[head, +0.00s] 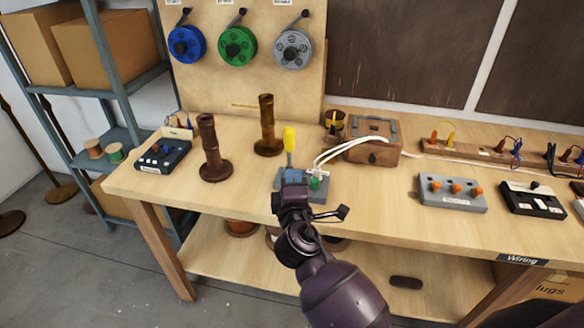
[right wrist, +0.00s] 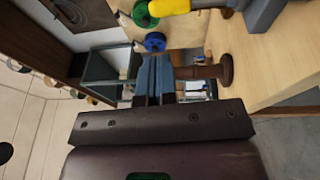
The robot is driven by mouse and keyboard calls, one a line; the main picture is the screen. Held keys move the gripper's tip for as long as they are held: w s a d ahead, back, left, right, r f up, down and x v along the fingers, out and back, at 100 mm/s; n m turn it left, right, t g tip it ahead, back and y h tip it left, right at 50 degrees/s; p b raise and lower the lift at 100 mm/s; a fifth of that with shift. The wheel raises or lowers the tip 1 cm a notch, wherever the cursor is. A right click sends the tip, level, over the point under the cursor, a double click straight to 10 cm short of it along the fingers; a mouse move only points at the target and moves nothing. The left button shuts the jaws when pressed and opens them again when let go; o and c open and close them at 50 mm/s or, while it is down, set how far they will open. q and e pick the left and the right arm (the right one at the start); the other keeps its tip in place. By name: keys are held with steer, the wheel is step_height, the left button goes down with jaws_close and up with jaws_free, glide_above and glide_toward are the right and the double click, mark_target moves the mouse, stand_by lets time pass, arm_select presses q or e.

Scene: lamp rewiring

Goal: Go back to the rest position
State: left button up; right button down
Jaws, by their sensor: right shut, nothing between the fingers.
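My right gripper (head: 292,176) reaches up from the bottom of the head view to just over the bench's front edge. Its blue fingers are shut with nothing between them, as the right wrist view (right wrist: 155,78) also shows. In the head view it overlaps a small grey fixture (head: 316,196) with a green part; I cannot tell whether they touch. A yellow-handled screwdriver (head: 290,139) stands upright behind the fingers, and its yellow handle (right wrist: 170,6) shows at the top of the wrist view. My left gripper is not in view.
Spools hang on the back panel (head: 236,82). A shelf rack (head: 125,142) stands left; floor is clear at front left.

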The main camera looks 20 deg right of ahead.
steer(key=shift+s+a, duration=0.2)
steer(key=shift+s, duration=0.45)
steer(key=s+d+f+m+g+y, duration=0.3)
steer(key=s+f+m, duration=0.3)
steer(key=s+f, duration=0.5)
steer(key=s+d+f+m+g+y, duration=0.3)
steer(key=s+d+f+m, duration=0.2)
steer(key=s+f, duration=0.6)
steer(key=f+m, duration=0.1)
steer(key=m, duration=0.1)
steer(key=shift+s+m, duration=0.15)
steer(key=shift+m, duration=0.15)
